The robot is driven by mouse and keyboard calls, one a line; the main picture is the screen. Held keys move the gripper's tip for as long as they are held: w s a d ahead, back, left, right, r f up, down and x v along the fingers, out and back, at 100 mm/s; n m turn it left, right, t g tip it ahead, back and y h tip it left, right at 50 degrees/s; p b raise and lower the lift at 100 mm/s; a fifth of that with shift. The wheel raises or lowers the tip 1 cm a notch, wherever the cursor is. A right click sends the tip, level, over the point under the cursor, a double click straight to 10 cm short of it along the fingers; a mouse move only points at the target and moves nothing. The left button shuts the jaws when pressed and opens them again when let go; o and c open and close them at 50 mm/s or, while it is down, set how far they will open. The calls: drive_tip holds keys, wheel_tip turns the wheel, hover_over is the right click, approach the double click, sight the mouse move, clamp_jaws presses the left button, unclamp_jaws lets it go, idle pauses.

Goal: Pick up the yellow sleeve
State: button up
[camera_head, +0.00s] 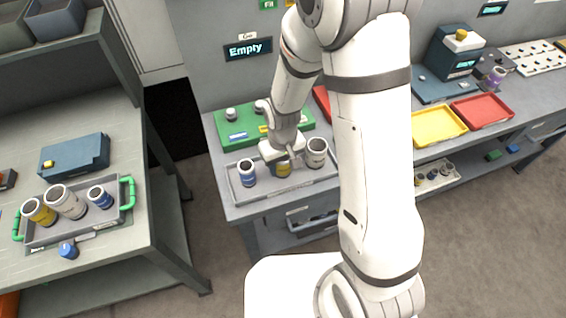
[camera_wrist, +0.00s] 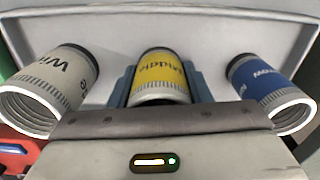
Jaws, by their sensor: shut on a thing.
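The yellow sleeve (camera_wrist: 160,76), with a band reading "Middle", stands between the two fingers of my gripper (camera_wrist: 162,88) in the wrist view. The fingers are shut on it from both sides. In the head view the yellow sleeve (camera_head: 284,170) shows just below my gripper (camera_head: 283,160), in the middle of a grey tray (camera_head: 272,199). A blue sleeve (camera_head: 247,172) stands to its left and a white-grey sleeve (camera_head: 316,152) to its right in the tray. I cannot tell whether the yellow sleeve touches the tray floor.
A green fixture (camera_head: 239,131) sits behind the tray, under an "Empty" display (camera_head: 248,48). Yellow (camera_head: 438,126) and red (camera_head: 482,109) trays lie to the right. On the left bench, a tray with green handles (camera_head: 128,192) holds yellow, white-grey and blue sleeves.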

wheel_tip(320, 180, up, 10)
drive_tip(key=b, duration=0.1)
idle(0.4)
wheel_tip(320, 180, up, 4)
drive_tip(key=p, duration=0.3)
drive_tip(key=shift+r, duration=0.25)
idle(0.5)
drive_tip(key=shift+f, duration=0.1)
